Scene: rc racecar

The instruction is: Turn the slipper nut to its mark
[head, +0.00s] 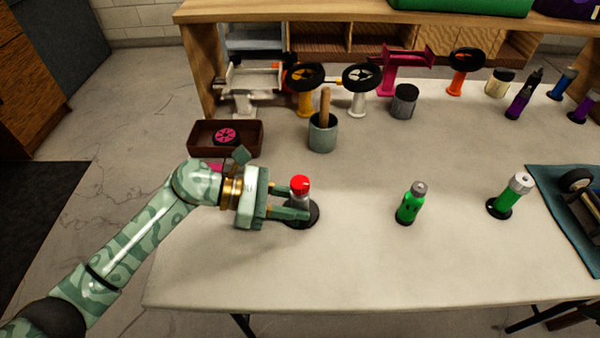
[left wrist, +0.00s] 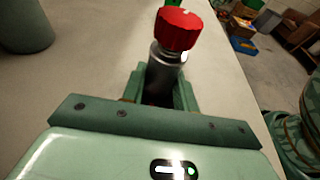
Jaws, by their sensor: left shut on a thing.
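A red faceted knob (head: 300,184), which looks like the slipper nut, sits on top of a grey cylinder (head: 299,201) standing upright on a round black base (head: 302,222). My left gripper (head: 302,209) reaches in from the left and is shut on the grey cylinder, below the red knob. In the left wrist view the red knob (left wrist: 177,30) rises above the fingers, and the grey cylinder (left wrist: 164,68) is between them. A small pale spot shows on the knob's top; I cannot tell whether it is the mark. The fingers hide the cylinder's lower part. My right gripper is not in view.
A green bottle (head: 410,203) and a green cylinder with a white top (head: 511,196) stand to the right. A grey cup (head: 322,135) with a wooden handle and a brown tray (head: 247,152) are behind. A blue mat (head: 545,180) lies far right. The front table is clear.

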